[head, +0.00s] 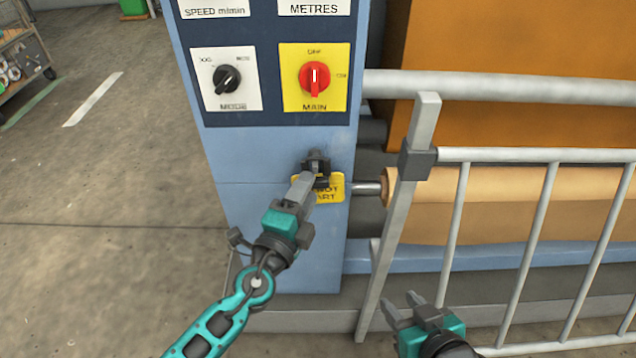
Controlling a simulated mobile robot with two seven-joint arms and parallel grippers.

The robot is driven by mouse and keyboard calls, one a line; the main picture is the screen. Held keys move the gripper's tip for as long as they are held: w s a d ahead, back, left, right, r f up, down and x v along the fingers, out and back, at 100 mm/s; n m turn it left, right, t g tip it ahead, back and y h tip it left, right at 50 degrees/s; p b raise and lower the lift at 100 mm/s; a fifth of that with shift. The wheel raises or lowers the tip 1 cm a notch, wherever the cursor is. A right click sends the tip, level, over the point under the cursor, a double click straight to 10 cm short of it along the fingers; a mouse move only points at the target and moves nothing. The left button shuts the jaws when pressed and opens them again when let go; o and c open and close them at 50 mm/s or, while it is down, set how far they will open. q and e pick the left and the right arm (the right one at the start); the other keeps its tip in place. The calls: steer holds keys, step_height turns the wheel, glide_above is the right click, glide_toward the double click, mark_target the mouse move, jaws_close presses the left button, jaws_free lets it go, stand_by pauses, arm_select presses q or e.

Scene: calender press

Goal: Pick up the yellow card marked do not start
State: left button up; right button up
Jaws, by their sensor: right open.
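The yellow card (334,188) is at the lower front of the blue machine cabinet. Parts of its lettering, "NOT" and "ART", show, and its left and upper parts are hidden behind my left gripper (311,175). The fingers of my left gripper are at the card's upper left, by a small dark piece (316,158). I cannot tell whether they touch the card or are closed on it. My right gripper (416,300) is open and empty, low in front of the guard rail and apart from the card.
Above the card, the cabinet (275,150) carries a black mode knob (227,79) and a red main switch (314,77). A grey guard rail (545,155) stands at the right before the rollers (500,185). The floor (100,180) at left is open, with a cart (22,60) far off.

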arm_select(q)
jaws_close()
arm_select(e)
steer(key=shift+d, duration=0.1)
arm_select(q)
steer(key=shift+r, duration=0.15)
